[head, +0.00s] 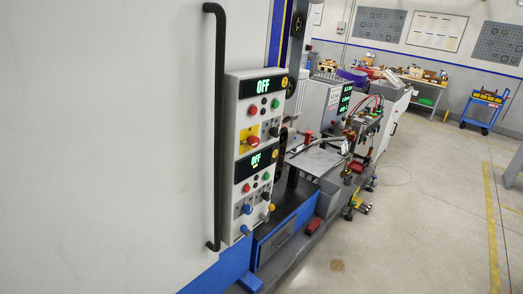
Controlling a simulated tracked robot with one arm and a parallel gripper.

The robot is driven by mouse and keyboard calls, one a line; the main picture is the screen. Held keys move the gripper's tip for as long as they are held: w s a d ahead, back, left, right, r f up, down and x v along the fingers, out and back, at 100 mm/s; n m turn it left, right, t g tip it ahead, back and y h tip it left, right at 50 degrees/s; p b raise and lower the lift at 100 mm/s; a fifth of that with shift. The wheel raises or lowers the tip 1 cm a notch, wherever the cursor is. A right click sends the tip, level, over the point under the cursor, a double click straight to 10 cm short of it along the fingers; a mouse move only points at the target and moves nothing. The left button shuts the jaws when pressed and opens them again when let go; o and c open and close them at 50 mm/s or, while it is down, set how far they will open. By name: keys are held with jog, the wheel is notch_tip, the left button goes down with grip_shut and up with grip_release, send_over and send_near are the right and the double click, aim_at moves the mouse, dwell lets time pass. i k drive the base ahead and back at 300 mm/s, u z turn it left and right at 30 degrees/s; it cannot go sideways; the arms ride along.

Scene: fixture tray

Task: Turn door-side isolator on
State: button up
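A grey control box (238,168) stands upright beside a large white door panel (100,130) with a long black handle (217,120). Its upper display (264,87) and lower display (257,159) both read OFF. Under the upper display are red and green buttons, a black switch and a red knob on a yellow plate (250,141). Under the lower display are small buttons and knobs, among them a blue knob (247,209). I cannot tell which control is the door-side isolator; labels are too small to read. My gripper is not in view.
A blue machine base (285,235) and a grey metal plate (316,159) lie right of the box. Fixtures with hoses (365,120) stand behind. The grey floor (425,215) at right is open, with a yellow line (491,230). A blue cart (485,107) stands far right.

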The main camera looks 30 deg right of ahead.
aim_at(253, 142)
jog(key=k, duration=1.15)
jog(key=z, duration=0.45)
jog(key=i, duration=0.55)
jog(key=z, duration=0.55)
jog(key=i, duration=1)
jog(key=u, duration=0.6)
jog(key=i, duration=0.7)
jog(key=u, duration=0.6)
